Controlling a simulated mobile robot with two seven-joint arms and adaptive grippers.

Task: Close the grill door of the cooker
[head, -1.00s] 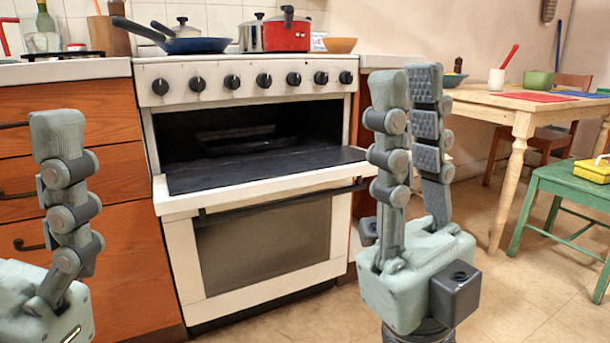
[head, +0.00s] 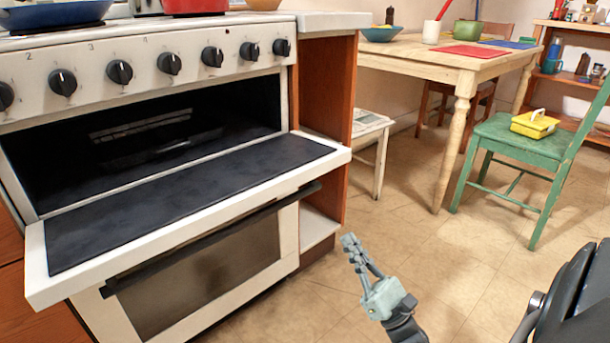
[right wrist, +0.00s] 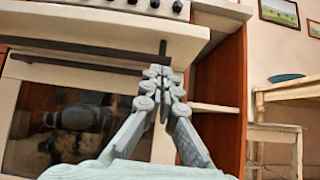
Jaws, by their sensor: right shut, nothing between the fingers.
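The cooker (head: 130,70) stands at the left of the head view. Its grill door (head: 190,195) is open, folded down and sticking out flat in front of the dark grill cavity (head: 150,140). My right gripper (head: 350,243) is shut and empty, low over the floor to the right of the door and apart from it. In the right wrist view, the fingertips (right wrist: 157,72) point toward the cooker front, below the door's white underside (right wrist: 100,28). My left gripper is out of view.
The oven handle (head: 215,240) and oven door (head: 210,285) are below the grill door. An open shelf unit (head: 322,215) adjoins the cooker. A wooden table (head: 430,65) and green chair (head: 520,140) stand at the right. The tiled floor between is clear.

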